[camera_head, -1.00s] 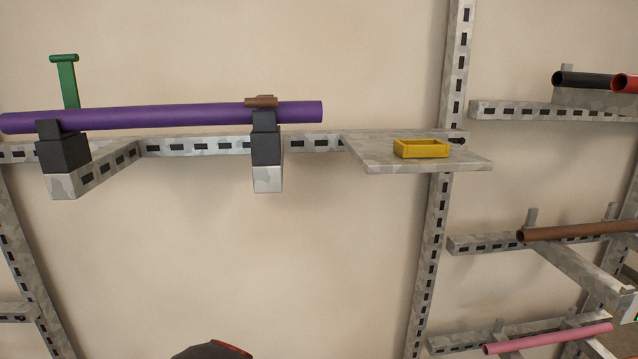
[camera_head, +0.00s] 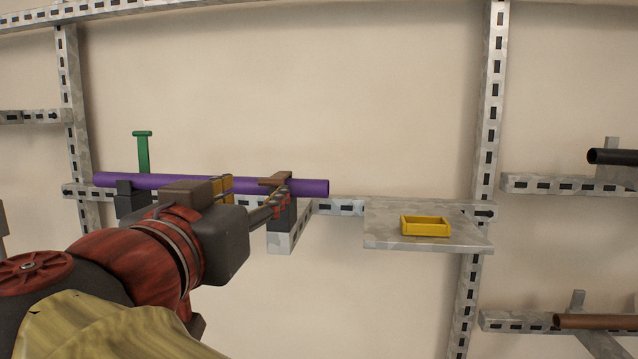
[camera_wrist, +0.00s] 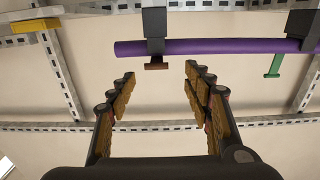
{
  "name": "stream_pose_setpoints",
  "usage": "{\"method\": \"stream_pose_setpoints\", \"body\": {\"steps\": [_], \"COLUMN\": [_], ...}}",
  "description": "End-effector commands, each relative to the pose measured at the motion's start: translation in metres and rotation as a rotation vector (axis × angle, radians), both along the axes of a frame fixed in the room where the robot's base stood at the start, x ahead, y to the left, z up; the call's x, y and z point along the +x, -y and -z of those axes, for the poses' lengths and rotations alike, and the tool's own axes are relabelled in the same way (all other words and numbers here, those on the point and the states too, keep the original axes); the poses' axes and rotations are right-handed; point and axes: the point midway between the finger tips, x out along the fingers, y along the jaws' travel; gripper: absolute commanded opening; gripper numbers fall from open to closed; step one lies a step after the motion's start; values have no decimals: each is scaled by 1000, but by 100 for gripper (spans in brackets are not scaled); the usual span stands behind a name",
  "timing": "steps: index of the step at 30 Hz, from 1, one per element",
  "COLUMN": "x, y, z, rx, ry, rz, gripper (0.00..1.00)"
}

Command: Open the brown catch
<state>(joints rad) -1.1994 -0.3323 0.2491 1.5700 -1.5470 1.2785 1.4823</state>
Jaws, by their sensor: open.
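The brown catch (camera_head: 276,179) lies across the top of the purple pipe (camera_head: 225,185) near its right end, above a dark clamp block on a grey bracket. In the wrist view the brown catch (camera_wrist: 157,66) shows between and just beyond my fingertips, next to the pipe (camera_wrist: 225,46). My gripper (camera_wrist: 158,75) is open and empty, its two fingers spread to either side of the catch. In the head view my gripper (camera_head: 280,200) reaches in from the lower left, close to the catch. I cannot tell whether a fingertip touches it.
A green catch (camera_head: 142,152) stands upright at the pipe's left end. A yellow tray (camera_head: 425,226) sits on the grey shelf (camera_head: 384,240) to the right. Metal rails (camera_head: 488,110) frame the wall. The wall above the pipe is clear.

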Motion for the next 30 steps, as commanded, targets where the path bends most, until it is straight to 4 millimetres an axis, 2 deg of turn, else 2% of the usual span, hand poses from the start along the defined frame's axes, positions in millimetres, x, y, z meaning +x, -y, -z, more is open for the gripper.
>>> {"method": "stream_pose_setpoints", "body": {"steps": [15,20,28,30], "x": [65,74,75,75], "y": [7,7,7,7], "z": [-2,-1,-1,-1], "rx": [0,1,2,1], "ry": [-2,-2,-1,-2], "rz": [3,0,0,0], "gripper": [50,50,50,46]}}
